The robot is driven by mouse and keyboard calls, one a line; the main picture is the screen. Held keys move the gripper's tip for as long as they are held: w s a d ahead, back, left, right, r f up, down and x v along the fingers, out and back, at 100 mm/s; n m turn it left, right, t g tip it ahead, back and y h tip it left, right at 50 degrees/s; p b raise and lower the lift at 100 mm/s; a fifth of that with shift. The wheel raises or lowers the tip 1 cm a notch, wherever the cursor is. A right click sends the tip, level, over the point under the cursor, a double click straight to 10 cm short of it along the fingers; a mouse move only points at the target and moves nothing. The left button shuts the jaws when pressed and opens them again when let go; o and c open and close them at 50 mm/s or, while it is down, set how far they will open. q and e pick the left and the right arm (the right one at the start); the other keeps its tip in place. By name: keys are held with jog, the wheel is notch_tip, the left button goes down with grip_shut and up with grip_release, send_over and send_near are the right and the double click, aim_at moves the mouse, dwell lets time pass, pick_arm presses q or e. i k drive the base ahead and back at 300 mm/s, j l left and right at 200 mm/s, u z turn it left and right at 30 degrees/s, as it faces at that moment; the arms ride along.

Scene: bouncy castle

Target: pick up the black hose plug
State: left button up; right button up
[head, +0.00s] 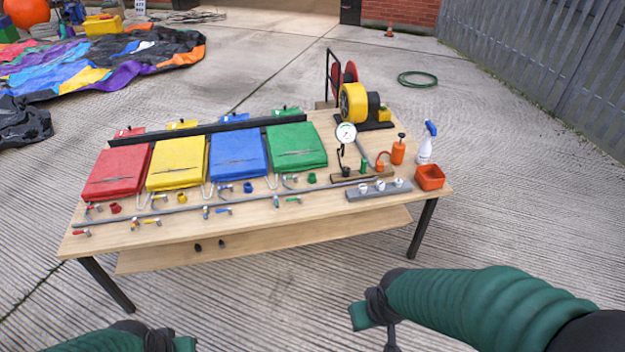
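A small black piece (346,171) stands at the left end of a wooden block (372,174) under the round gauge, near a green and an orange piece. Two small dark pieces (209,245) lie on the lower shelf. At this size I cannot tell which of these is the black hose plug. My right gripper (372,325) is low in front of the table, well away from all of them. My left gripper (172,344) is at the bottom edge, partly cut off. I cannot see whether either is open, and no held object shows.
The table (330,207) carries red, yellow, blue and green folded fabric (240,154), a long grey rod, several small fittings, a yellow blower (353,103), a spray bottle (426,143) and an orange bin (429,177). Table legs stand at both front corners. The concrete in front is clear.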

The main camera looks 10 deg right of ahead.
aim_at(346, 170)
jog(key=i+l+u, duration=0.25)
jog(key=i+l, duration=0.25)
jog(key=i+l+u, duration=0.15)
jog(key=l, duration=0.3)
jog(key=i+l+u, duration=0.15)
jog(key=i+l, duration=0.2)
jog(key=i+l+u, duration=0.1)
jog(key=l, duration=0.3)
jog(key=i+l+u, duration=0.15)
jog(key=i+l, duration=0.15)
jog(key=i+l+u, duration=0.1)
jog(key=l, duration=0.4)
jog(key=i+l+u, duration=0.15)
jog(key=l, duration=0.3)
jog(key=i, duration=0.05)
